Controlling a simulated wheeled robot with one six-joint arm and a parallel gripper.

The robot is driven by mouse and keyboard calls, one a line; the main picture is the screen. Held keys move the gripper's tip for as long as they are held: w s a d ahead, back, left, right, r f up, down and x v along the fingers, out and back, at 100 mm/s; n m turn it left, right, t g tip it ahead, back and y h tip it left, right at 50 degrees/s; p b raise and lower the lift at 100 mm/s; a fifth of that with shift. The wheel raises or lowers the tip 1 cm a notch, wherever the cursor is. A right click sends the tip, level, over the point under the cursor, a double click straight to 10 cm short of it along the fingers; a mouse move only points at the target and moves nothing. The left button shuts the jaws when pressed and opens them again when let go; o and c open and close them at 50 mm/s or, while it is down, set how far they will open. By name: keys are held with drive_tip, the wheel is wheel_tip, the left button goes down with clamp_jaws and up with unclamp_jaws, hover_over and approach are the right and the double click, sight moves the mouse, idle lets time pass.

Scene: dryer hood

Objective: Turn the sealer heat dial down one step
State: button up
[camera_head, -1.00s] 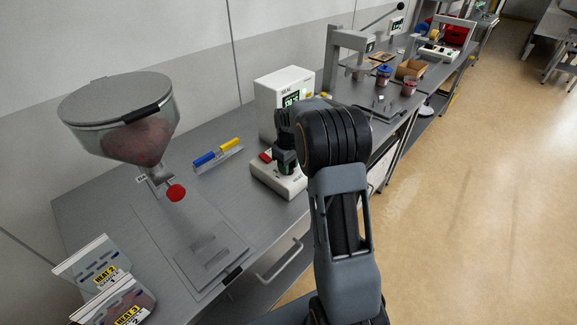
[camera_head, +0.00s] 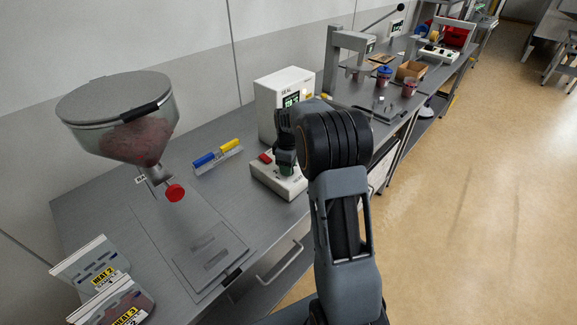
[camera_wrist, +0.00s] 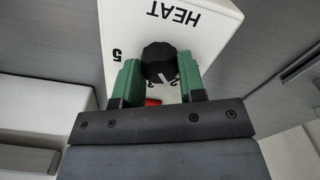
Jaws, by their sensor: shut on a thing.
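The sealer (camera_head: 287,95) is a white machine with a small green-lit display and a flat front base (camera_head: 270,180). In the wrist view its white base is marked HEAT (camera_wrist: 172,14) with a black round dial (camera_wrist: 159,62) that has a white pointer line. A "5" shows to the left of the dial; other numerals are partly hidden by my gripper. My gripper (camera_wrist: 159,78) has green fingers on both sides of the dial and is shut on it. In the head view my gripper (camera_head: 286,168) points down over the base, largely hiding the dial.
A red switch (camera_head: 265,157) sits on the base beside my gripper. A hopper (camera_head: 125,120) with a red knob stands left. Blue and yellow pieces (camera_head: 217,153) lie between. A grey press frame (camera_head: 340,60) stands behind right.

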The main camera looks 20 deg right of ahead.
drive_tip(key=shift+w+r, duration=0.1)
drive_tip(key=o, duration=0.9)
drive_tip(key=shift+o, duration=0.2)
wheel_tip(320, 180, up, 14)
drive_tip(key=shift+b, duration=0.45)
drive_tip(key=shift+f, duration=0.2)
